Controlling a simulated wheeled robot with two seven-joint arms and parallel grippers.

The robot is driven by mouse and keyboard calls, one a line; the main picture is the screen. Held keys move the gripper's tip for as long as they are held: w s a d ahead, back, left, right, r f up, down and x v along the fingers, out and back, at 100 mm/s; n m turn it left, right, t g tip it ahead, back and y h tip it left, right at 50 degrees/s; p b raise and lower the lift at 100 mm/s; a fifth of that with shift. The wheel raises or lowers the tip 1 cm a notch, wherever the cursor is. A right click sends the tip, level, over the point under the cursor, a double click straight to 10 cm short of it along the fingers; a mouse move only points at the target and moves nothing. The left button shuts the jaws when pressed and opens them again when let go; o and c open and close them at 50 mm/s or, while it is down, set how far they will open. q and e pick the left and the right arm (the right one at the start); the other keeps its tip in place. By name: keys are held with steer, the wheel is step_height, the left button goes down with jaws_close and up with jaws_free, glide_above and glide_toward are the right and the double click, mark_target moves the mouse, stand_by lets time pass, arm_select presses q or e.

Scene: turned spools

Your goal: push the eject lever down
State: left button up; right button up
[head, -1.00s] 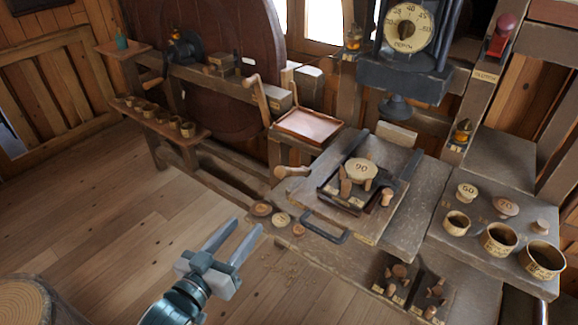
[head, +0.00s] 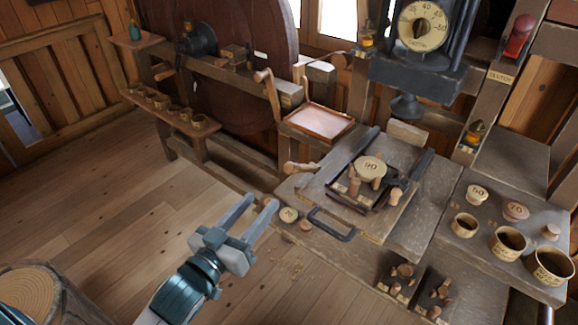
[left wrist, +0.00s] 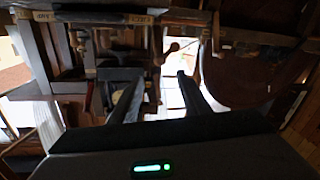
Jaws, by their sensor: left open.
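My left gripper (head: 261,202) is open and empty, its two fingers pointing up and right in the head view, over the floor and the front edge of the bench. A wooden-handled lever (head: 301,168) sticks out at the left side of the press bed, ahead and to the right of the fingers, apart from them. Another upright wooden-handled lever (head: 265,82) stands farther back beside a reddish tray. I cannot read an eject label on either.
The press bed holds a disc marked 90 (head: 370,167) and wooden pegs. A black handle (head: 331,226) projects at its front. Cups and knobs stand on the right shelf (head: 495,270). A stump (head: 30,295) is at lower left. The floor between is clear.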

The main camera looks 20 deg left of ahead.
mark_target(287, 171)
arm_select(q)
steer(key=w+d+p, duration=0.1)
steer(key=w, duration=0.3)
steer(key=w+d+p, duration=0.1)
steer(key=w, duration=0.4)
steer(key=w+d+p, duration=0.1)
steer(key=w+p, duration=0.1)
steer(key=w, duration=0.3)
steer(key=shift+w, duration=0.2)
steer(key=shift+c, duration=0.3)
jaws_close()
